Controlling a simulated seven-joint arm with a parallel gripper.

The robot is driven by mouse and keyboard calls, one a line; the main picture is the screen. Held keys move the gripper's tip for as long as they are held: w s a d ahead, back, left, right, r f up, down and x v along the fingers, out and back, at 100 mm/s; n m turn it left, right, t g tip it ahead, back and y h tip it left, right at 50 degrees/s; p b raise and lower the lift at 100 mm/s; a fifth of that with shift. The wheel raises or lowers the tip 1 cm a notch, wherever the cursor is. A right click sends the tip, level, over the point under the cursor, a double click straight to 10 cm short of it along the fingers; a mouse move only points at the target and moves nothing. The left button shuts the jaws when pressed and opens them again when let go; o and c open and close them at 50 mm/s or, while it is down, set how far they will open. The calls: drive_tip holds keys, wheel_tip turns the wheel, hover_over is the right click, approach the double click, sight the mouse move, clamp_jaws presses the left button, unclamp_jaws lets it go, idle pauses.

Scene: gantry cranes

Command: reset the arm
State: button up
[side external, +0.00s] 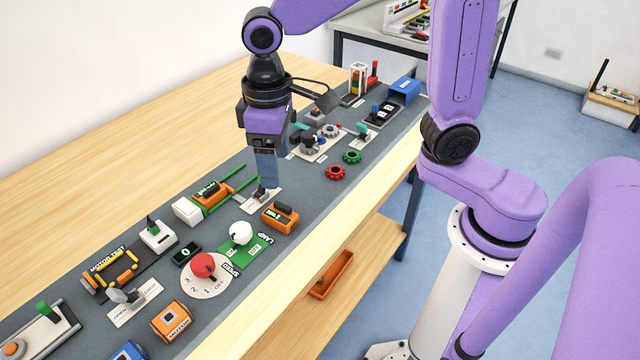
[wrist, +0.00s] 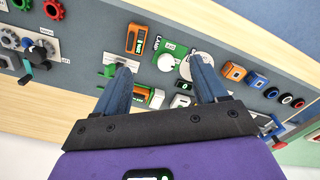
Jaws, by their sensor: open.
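My purple arm's gripper (side external: 267,182) hangs over the grey mat (side external: 225,160) on the wooden bench, fingers pointing down. In the wrist view my gripper (wrist: 163,78) is open, its two blue fingers wide apart, with nothing between them but the panel below. In the side view the fingertips are just above or at a small white switch plate (side external: 262,201); I cannot tell whether they touch it. The fingers partly hide that plate's switch. The plate also shows beside the left finger in the wrist view (wrist: 108,71).
Nearby are an orange meter (side external: 281,216), a white knob on the green lamp plate (side external: 241,232), a red speed dial (side external: 204,266) and an orange-and-green device (side external: 208,194). Red (side external: 335,173) and green (side external: 352,157) gears lie farther back. The wooden bench left of the mat is bare.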

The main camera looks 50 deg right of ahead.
drive_tip(key=s+d+f+n, duration=0.1)
drive_tip(key=s+d+n, duration=0.2)
drive_tip(key=s+d, duration=0.3)
drive_tip(key=s+d+f+n, duration=0.1)
drive_tip(key=s+d+n, duration=0.2)
drive_tip(key=s+d, duration=0.3)
drive_tip(key=s, duration=0.5)
drive_tip(key=shift+s+d+f, duration=0.15)
drive_tip(key=shift+s+d, duration=0.15)
drive_tip(key=shift+d, duration=0.05)
